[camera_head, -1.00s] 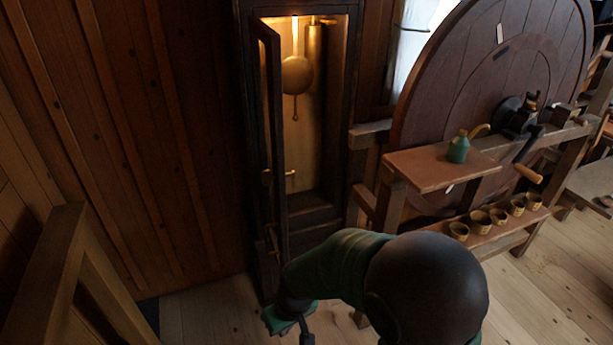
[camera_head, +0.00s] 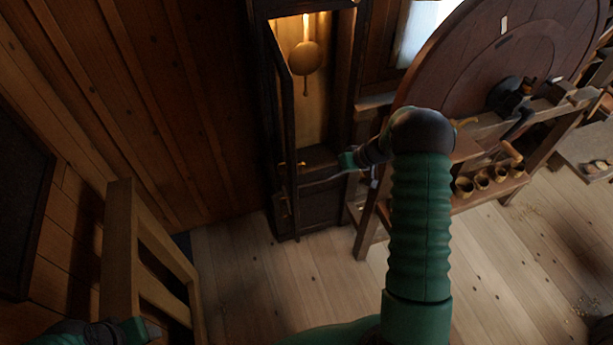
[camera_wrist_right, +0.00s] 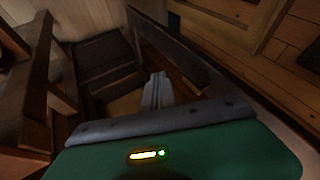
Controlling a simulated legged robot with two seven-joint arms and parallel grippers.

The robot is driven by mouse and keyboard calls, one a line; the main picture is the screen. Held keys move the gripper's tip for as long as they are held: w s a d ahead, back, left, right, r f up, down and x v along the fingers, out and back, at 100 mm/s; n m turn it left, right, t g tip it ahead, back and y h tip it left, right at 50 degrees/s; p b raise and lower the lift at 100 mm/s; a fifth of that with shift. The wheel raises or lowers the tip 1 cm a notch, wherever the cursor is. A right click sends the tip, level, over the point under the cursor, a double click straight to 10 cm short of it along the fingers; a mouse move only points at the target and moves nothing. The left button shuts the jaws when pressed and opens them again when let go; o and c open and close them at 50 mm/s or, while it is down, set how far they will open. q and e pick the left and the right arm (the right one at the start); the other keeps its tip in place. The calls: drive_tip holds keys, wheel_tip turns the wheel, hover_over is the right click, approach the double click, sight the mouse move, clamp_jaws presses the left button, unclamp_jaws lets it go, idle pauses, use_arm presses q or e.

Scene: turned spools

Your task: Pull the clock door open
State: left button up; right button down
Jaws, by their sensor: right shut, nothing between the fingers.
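The tall dark clock case (camera_head: 341,75) stands against the wood wall. Its door (camera_head: 284,110) is hinged at the left and stands open, nearly edge-on in the head view. The brass pendulum (camera_head: 305,59) shows in the lit opening. A small brass handle (camera_head: 291,165) is on the door. My right gripper (camera_head: 304,185) is shut and empty, its fingers reaching left across the lower opening to the door's edge. Contact cannot be told. In the wrist view the shut fingers (camera_wrist_right: 157,90) point toward a dark panel. My left gripper (camera_head: 135,331) is partly in view at the bottom left; its jaws are unclear.
A large wooden wheel on a frame (camera_head: 470,70) stands right of the clock, with several small cups (camera_head: 482,180) on its low shelf. A wooden frame (camera_head: 122,245) stands at the left. The plank floor (camera_head: 260,285) before the clock is clear.

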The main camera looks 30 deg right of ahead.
drive_tip(key=w+a+f+p, duration=0.5)
drive_tip(key=a+f, duration=0.1)
drive_tip(key=a, duration=0.1)
drive_tip(key=shift+w+f+p, duration=0.25)
drive_tip(key=shift+p, duration=0.1)
